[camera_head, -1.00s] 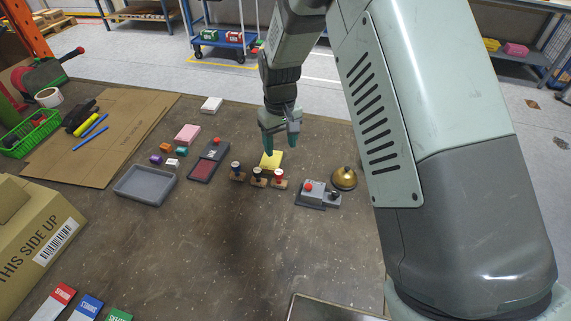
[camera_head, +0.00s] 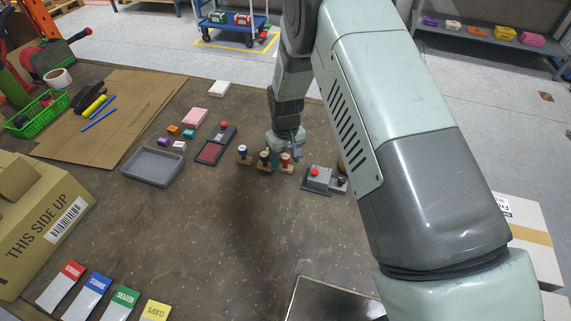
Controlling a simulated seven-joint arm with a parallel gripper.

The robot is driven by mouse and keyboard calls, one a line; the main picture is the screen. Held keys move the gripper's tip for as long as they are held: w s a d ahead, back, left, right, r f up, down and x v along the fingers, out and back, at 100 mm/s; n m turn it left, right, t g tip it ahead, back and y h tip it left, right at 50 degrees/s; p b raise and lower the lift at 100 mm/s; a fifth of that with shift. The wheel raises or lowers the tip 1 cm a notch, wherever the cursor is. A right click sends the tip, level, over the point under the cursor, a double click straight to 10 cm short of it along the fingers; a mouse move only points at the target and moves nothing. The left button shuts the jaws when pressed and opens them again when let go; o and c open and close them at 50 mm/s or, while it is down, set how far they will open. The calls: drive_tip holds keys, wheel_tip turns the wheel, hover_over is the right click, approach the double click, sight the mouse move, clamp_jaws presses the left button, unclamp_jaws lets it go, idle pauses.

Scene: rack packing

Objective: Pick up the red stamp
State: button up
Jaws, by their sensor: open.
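Several small stamps with wooden bases stand in a row on the table. The red stamp (camera_head: 286,160), with a red band near its top, is at the right end of the row. A dark-handled stamp (camera_head: 264,159) is in the middle and a blue-banded stamp (camera_head: 243,154) at the left end. My gripper (camera_head: 276,158) is open and low over the row, its teal fingers just behind and between the middle and red stamps. Whether a finger touches the red stamp cannot be told. The yellow block behind the row is hidden by my gripper.
A red ink pad (camera_head: 209,152) and a grey tray (camera_head: 153,166) lie to the left. A grey device with a red button (camera_head: 318,176) stands close to the right of the stamps. The bell beyond it is mostly hidden by my arm.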

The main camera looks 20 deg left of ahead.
sight(286, 157)
clamp_jaws()
idle(0.3)
drive_tip(key=shift+r, duration=0.1)
wheel_tip(286, 157, up, 10)
drive_tip(key=shift+f, duration=0.1)
idle(0.3)
